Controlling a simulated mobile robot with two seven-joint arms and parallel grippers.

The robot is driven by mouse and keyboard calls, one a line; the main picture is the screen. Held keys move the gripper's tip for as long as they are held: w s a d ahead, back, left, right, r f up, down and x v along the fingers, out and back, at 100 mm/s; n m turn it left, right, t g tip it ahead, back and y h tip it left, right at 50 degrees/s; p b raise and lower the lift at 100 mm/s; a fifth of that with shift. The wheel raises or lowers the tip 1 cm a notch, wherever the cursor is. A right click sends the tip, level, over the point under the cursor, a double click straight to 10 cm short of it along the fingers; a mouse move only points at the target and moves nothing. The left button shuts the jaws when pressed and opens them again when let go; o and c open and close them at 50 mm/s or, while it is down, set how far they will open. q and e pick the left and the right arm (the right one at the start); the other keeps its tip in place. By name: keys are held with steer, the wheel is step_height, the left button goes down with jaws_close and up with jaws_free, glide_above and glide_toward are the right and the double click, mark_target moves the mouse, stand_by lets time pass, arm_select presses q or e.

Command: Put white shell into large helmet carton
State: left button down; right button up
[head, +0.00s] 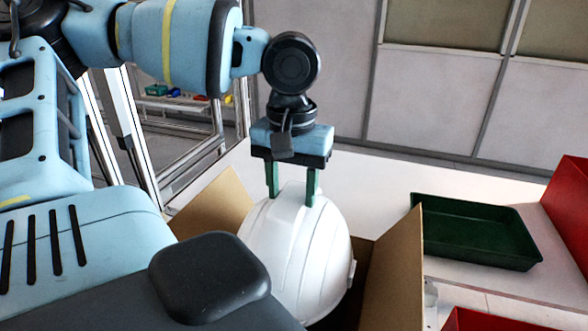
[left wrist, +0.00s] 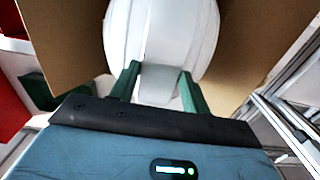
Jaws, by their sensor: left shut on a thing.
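My left gripper (head: 292,188) is shut on the white shell (head: 300,250), a white helmet shell gripped at its upper part. The green fingers also show in the left wrist view (left wrist: 158,85), one on each side of the shell's ridge. The shell (left wrist: 140,40) hangs at the mouth of the large helmet carton (head: 395,265), between its raised brown flaps. In the left wrist view the carton's brown cardboard (left wrist: 245,45) shows on both sides of the shell. The shell's lower part and the carton's inside are mostly hidden. My right gripper is not in view.
The carton stands on a white table (head: 385,180). A dark green tray (head: 475,232) lies to its right, looking empty. A red bin (head: 570,205) stands at the right edge, and another red bin (head: 480,321) is at the bottom right. A metal frame stands behind on the left.

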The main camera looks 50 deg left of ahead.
arm_select(q)
steer(key=shift+f, duration=1.15)
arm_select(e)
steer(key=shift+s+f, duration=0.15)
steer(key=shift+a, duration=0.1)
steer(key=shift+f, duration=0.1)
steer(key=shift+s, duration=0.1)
